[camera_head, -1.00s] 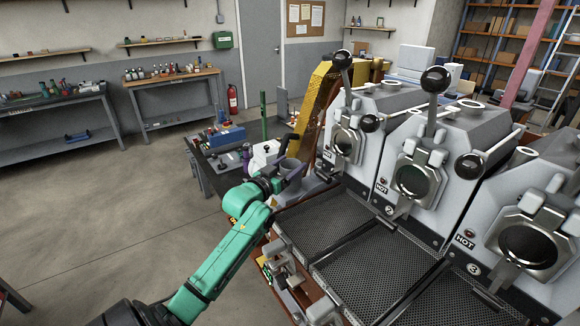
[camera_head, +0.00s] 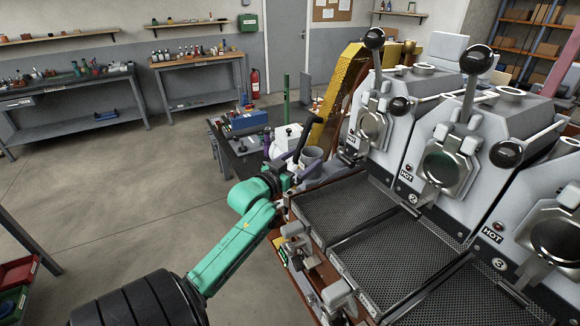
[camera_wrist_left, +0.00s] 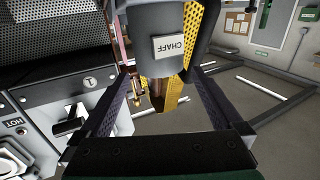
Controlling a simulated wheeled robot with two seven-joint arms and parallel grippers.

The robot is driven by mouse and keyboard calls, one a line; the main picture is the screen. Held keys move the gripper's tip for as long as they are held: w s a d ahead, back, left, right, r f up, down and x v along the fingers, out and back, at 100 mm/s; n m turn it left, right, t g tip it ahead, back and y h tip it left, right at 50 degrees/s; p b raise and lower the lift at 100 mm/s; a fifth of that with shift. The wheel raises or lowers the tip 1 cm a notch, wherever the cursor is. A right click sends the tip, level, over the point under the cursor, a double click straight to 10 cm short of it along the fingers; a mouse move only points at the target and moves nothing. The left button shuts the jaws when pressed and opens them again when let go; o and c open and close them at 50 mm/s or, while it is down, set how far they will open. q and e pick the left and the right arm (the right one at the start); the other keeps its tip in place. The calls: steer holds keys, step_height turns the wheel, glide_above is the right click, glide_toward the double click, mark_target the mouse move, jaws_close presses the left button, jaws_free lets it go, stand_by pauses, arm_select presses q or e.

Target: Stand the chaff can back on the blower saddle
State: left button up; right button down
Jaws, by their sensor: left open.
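The chaff can (camera_wrist_left: 168,48) is a grey cylinder with a white CHAFF label, which reads upside down in the left wrist view. In the head view, a grey open-topped cup (camera_head: 313,156) beside my gripper appears to be the same can. My left gripper (camera_wrist_left: 162,78) is open, with a dark finger on either side and the can between or just beyond the fingertips. I cannot tell whether they touch. In the head view the left gripper (camera_head: 290,176) is small and partly hidden by its wrist. I cannot make out the blower saddle clearly. My right gripper is not in view.
Roasters marked HOT (camera_head: 440,165) stand right, with perforated trays (camera_head: 345,208) in front. A yellow perforated duct (camera_head: 338,95) rises behind the can. A dark bench (camera_head: 240,158) with a blue box (camera_head: 248,122) stands behind the arm. The floor at left is open.

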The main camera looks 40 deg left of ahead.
arm_select(q)
steer(key=s+b, duration=0.1)
steer(key=s, duration=0.6)
steer(key=shift+d+b, duration=0.3)
steer(key=shift+d, duration=0.1)
steer(key=shift+s, duration=0.1)
